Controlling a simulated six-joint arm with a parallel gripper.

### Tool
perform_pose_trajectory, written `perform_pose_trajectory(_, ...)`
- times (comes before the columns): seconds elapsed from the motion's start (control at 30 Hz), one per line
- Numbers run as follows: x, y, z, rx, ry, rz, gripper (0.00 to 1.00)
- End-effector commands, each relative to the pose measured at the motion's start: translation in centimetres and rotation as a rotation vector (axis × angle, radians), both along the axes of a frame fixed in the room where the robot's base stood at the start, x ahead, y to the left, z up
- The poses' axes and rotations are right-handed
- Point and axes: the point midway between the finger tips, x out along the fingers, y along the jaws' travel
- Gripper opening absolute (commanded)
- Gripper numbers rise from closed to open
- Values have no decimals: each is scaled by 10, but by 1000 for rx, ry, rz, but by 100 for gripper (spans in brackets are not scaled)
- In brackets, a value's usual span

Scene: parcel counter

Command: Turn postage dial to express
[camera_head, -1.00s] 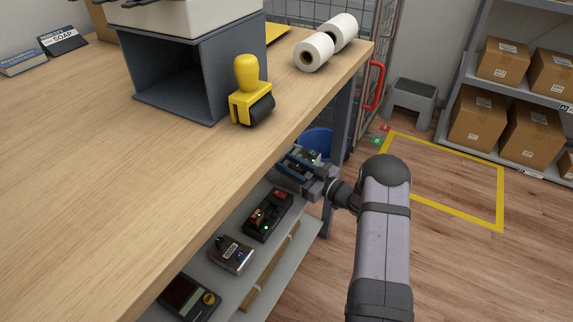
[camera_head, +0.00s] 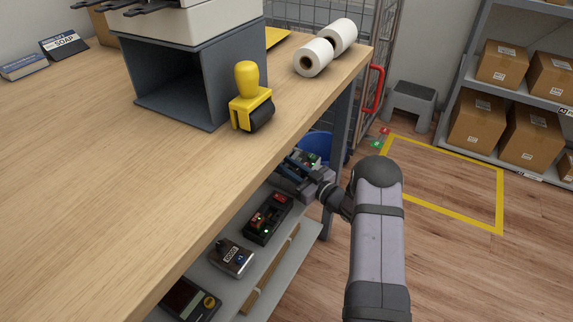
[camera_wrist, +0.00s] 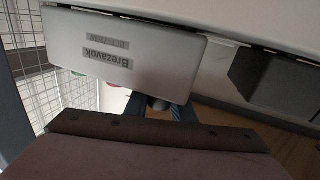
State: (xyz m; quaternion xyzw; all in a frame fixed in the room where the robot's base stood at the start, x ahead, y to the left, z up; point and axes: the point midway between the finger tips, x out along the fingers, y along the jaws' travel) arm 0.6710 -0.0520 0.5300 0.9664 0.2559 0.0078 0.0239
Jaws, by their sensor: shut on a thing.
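The fingers hide most of the knob. No express marking or dial setting is readable.
The wooden counter (camera_head: 90,190) overhangs the shelf (camera_head: 290,262). On the shelf stand a black device with red and green lights (camera_head: 268,218), a grey counter unit (camera_head: 232,257) and a unit with a yellow knob (camera_head: 190,299). A yellow roller stamp (camera_head: 247,85) stands on the counter.

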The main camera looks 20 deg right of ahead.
Motion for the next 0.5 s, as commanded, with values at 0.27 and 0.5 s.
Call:
perform_pose_trajectory(0.27,3,-4,3,0,1,-183,0)
perform_pose_trajectory(0.5,4,-9,1,-4,0,-269,0)
